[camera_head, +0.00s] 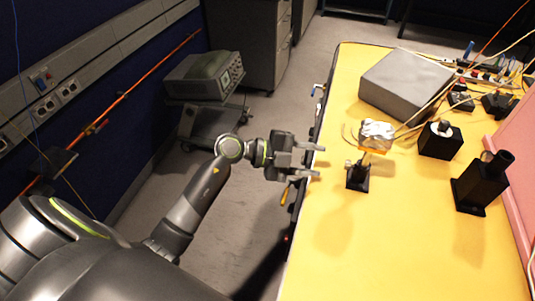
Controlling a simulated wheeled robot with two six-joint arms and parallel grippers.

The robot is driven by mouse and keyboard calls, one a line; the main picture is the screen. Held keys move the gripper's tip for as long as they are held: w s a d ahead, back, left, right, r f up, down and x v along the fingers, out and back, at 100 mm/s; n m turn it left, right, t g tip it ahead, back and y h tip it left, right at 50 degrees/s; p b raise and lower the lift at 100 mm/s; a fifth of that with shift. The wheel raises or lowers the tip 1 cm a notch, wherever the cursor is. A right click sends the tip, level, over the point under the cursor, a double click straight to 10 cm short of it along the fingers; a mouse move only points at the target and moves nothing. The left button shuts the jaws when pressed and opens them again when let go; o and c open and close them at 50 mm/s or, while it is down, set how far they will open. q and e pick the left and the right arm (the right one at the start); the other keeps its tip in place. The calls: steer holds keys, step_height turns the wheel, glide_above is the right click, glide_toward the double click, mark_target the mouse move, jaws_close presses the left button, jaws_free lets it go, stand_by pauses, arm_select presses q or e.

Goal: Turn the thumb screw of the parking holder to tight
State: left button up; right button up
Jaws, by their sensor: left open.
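A small black holder (357,180), which looks like the parking holder, stands upright on the yellow table (400,255) near its left edge. A small knob (348,163), seemingly the thumb screw, shows on its upper left side. Its setting is too small to tell. Above the holder sits an orange part with a crumpled silvery top (377,132). My left gripper (316,161) is open and empty at the table's left edge. Its fingers point right toward the holder, with a short gap between. My right gripper is not in view.
A grey box (405,82), a black cube (440,140) and a black block with a tube (481,182) stand on the table. Cables and small devices fill the back right. The front of the table is clear. An instrument (204,75) on a cart stands beyond my arm.

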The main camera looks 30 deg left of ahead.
arm_select(q)
steer(key=b+v, duration=0.1)
steer(key=v, duration=0.9)
steer(key=shift+s+a, duration=0.2)
steer(key=shift+a, duration=0.15)
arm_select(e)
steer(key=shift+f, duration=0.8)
arm_select(q)
steer(key=shift+r, duration=0.15)
